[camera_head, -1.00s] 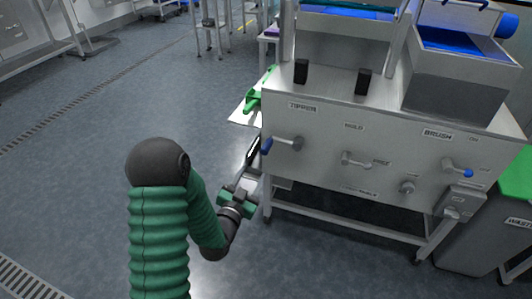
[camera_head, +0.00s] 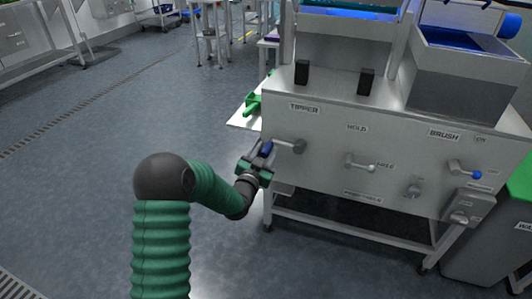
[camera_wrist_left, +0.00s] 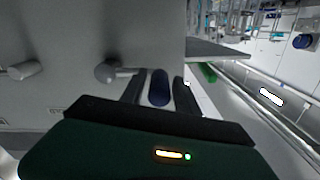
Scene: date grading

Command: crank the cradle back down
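The crank labelled TIPPER has a grey arm (camera_head: 288,146) and a blue handle (camera_head: 266,148) at the left of the machine's front panel. My left gripper (camera_head: 262,154) is at that handle. In the left wrist view, the blue handle (camera_wrist_left: 159,88) lies between the two dark fingers of the left gripper (camera_wrist_left: 157,92), with a gap visible on each side, so the gripper is open around it. The crank hub (camera_wrist_left: 107,70) shows to its left. I cannot make out the cradle for certain. My right gripper is in neither view.
The panel (camera_head: 330,175) also carries a HOLD lever (camera_head: 360,165) and a BRUSH crank with a blue knob (camera_head: 477,174). A white tray (camera_head: 240,121) with a green item juts out behind my gripper. The floor to the left is clear.

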